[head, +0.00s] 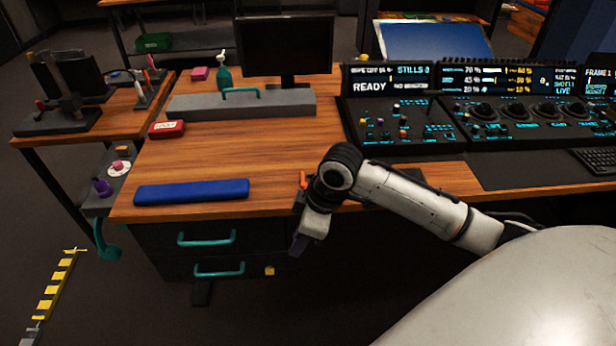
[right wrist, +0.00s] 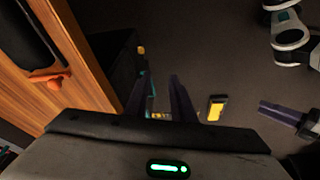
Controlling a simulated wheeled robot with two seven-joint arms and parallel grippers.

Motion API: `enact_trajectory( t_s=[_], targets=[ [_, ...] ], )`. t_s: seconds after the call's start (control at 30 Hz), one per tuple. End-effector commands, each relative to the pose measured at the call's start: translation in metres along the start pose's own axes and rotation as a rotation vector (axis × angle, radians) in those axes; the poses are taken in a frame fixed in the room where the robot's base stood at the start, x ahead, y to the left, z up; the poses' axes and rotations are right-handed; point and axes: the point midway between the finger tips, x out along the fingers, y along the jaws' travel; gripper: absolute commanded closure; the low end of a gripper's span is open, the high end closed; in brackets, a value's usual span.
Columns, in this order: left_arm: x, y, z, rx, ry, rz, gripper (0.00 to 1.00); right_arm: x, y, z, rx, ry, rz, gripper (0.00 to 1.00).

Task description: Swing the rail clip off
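A small orange piece (head: 303,180) shows at the front edge of the wooden desk, just left of my right wrist. It looks like the rail clip, but I cannot be sure. In the right wrist view an orange lever-like piece (right wrist: 55,81) sits by the wooden edge, left of the fingers. My right gripper (head: 299,243) points down in front of the desk, below the orange piece. Its two dark fingers (right wrist: 161,100) are apart with nothing seen between them. A dark finger-like part of my left gripper (right wrist: 283,113) appears at the right; its opening is unclear.
A blue bar (head: 192,191) lies near the desk's front left. Dark drawers with teal handles (head: 206,238) are below. A control console (head: 400,125) fills the right side. A teal hook (head: 106,240) hangs at the left. The floor in front is open.

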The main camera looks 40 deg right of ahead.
Motion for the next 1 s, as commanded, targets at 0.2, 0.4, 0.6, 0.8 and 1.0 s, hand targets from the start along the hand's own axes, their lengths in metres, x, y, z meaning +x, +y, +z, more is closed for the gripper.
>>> enact_trajectory(
  t_s=[0.2, 0.4, 0.6, 0.8, 1.0],
  targets=[
    [-0.001, 0.001, 0.001, 0.001, -0.001, 0.002, 0.69, -0.081, 0.115, -0.011, 0.06, 0.026, 0.031, 0.77],
    [-0.001, 0.002, 0.0, 0.001, 0.0, 0.004, 0.69, -0.123, 0.153, -0.012, 0.11, 0.072, 0.034, 0.77],
    [0.0, 0.002, 0.001, 0.002, 0.0, 0.004, 0.69, -0.109, 0.157, -0.014, 0.118, 0.078, 0.03, 0.77],
    [0.001, 0.002, 0.001, 0.003, 0.0, 0.005, 0.69, -0.071, 0.157, -0.017, 0.116, 0.078, 0.03, 0.77],
    [0.001, 0.002, 0.001, 0.004, 0.0, 0.005, 0.69, -0.04, 0.159, -0.019, 0.117, 0.078, 0.031, 0.77]
  ],
)
